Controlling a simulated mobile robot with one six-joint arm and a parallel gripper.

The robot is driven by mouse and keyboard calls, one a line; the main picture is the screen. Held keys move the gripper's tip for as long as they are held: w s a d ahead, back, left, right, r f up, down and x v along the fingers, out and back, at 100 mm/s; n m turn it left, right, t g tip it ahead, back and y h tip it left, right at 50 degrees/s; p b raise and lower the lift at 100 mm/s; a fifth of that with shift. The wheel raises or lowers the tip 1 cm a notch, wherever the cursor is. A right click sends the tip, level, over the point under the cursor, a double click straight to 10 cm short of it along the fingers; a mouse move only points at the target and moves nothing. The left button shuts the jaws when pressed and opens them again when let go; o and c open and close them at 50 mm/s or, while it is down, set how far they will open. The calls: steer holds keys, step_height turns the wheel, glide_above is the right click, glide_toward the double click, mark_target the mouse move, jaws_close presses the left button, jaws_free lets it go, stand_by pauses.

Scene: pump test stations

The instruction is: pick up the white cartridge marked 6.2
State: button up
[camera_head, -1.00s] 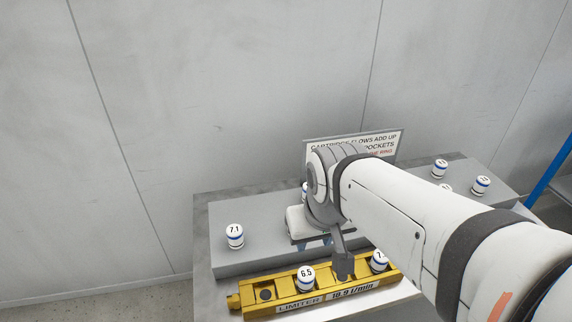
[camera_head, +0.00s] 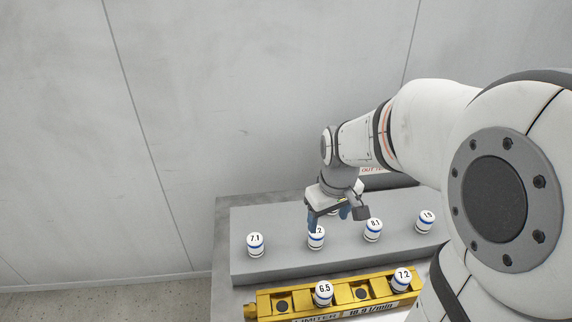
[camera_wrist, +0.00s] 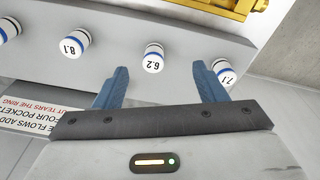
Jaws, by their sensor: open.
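The white cartridge marked 6.2 (camera_wrist: 154,60) has a blue band and stands upright on the grey block, ahead of my fingertips in the wrist view. In the head view my gripper (camera_head: 328,222) hangs above and behind the cartridge.
Cartridge 7.1 (camera_head: 255,244) stands to the left on the grey block (camera_head: 285,259); 8.1 (camera_head: 373,231) and 1.5 (camera_head: 425,221) stand to the right. In front, a yellow limiter tray (camera_head: 345,293) holds 6.5 (camera_head: 323,293) and 7.2 (camera_head: 401,279). A sign (camera_wrist: 38,112) stands behind.

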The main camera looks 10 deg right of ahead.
mark_target(316, 235)
steer(key=w+f+n, duration=0.1)
steer(key=w+f, duration=0.1)
steer(key=f, duration=0.1)
steer(key=w+f+n+g, duration=0.1)
steer(key=w+f, duration=0.2)
steer(key=w+f+n+p, duration=0.1)
steer(key=w+f, duration=0.2)
steer(key=shift+w+a, duration=0.1)
steer(key=shift+a, duration=0.25)
steer(key=shift+s+d+f+p, duration=0.15)
steer(key=shift+f+p, duration=0.35)
steer(key=shift+f, duration=1.45)
steer(key=shift+s+d+f+p, duration=0.1)
steer(key=shift+d+f+p, duration=0.3)
steer(key=shift+f, duration=1.5)
steer(key=shift+a, duration=0.15)
steer(key=shift+c, duration=0.6)
steer(key=c, duration=1)
steer(key=shift+c, duration=0.2)
steer(key=shift+w+r, duration=0.1)
steer(key=shift+r, duration=0.05)
